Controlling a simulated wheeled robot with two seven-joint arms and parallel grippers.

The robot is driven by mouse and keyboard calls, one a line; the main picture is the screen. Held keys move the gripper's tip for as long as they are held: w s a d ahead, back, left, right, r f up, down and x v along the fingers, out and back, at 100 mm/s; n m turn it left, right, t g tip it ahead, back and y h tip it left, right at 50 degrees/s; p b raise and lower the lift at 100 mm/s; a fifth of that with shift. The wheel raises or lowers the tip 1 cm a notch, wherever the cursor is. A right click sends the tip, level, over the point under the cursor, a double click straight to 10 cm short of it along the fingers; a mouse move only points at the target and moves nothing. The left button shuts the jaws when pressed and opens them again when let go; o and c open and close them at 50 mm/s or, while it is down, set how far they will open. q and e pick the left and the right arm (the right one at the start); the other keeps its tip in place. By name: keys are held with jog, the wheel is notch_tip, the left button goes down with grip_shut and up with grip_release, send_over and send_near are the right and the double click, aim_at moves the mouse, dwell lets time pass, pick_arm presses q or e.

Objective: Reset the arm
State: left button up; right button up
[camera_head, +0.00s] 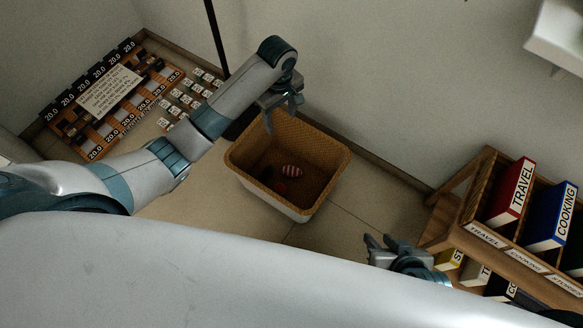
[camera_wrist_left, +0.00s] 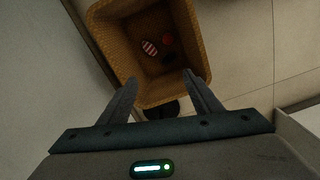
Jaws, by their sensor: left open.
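My left arm (camera_head: 215,112) reaches in from the left. My left gripper (camera_head: 283,112) is above the back left rim of a woven basket (camera_head: 328,178), with its fingers apart and nothing between them. In the left wrist view the open left gripper (camera_wrist_left: 160,95) points toward the basket (camera_wrist_left: 200,47). My right gripper (camera_head: 378,243) is low at the right of the head view, right of the basket, beside my body. Its fingers look spread and empty.
The basket holds a red-and-white striped item (camera_head: 291,171) and a red item (camera_head: 281,188). A rack with price tags (camera_head: 108,92) and small labelled blocks (camera_head: 183,98) stand at left. A wooden shelf (camera_head: 487,237) holds books at right. Floor between is clear.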

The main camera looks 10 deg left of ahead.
dwell(0.3)
